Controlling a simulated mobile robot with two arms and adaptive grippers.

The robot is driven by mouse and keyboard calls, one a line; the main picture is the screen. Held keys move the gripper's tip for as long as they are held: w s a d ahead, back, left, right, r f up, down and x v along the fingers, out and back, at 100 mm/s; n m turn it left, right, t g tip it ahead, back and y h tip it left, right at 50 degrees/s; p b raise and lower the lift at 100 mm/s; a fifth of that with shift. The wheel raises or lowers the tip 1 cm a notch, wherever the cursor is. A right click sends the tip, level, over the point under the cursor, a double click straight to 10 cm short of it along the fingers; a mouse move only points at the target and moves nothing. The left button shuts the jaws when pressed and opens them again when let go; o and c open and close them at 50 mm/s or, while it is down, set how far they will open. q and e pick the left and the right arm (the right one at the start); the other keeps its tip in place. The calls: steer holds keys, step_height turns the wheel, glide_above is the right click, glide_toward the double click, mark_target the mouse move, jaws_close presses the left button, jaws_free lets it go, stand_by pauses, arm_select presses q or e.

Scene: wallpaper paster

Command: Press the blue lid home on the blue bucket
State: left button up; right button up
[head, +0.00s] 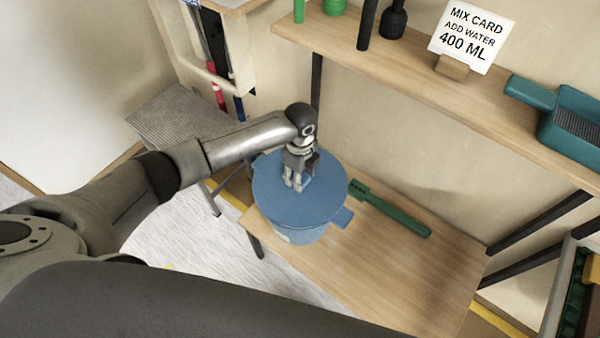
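The blue lid (270,188) lies over the top of the blue bucket (304,236), which stands on the low wooden bench. The lid looks about level and covers the mouth; whether its rim is fully down all around I cannot tell. A blue tab sticks out at the right of the rim. My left gripper (297,186) points down at the middle of the lid, with its fingertips at the lid's top. The fingers hide the lid's centre, so their grip there is unclear. My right gripper is out of view.
A green long-handled tool (395,212) lies on the wooden bench (400,270) right of the bucket. A shelf (400,65) above holds a mix card (470,32) and a teal tray (572,120). The bench's front right is clear.

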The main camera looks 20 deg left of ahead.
arm_select(q)
steer(key=shift+p, duration=0.55)
stand_by(1.0)
steer(key=shift+f+b, duration=0.75)
steer(key=shift+f, duration=0.45)
stand_by(0.4)
steer(key=o, duration=1.2)
steer(key=shift+c, duration=0.2)
step_height(320, 180, up, 12)
steer(key=shift+d+f, duration=0.1)
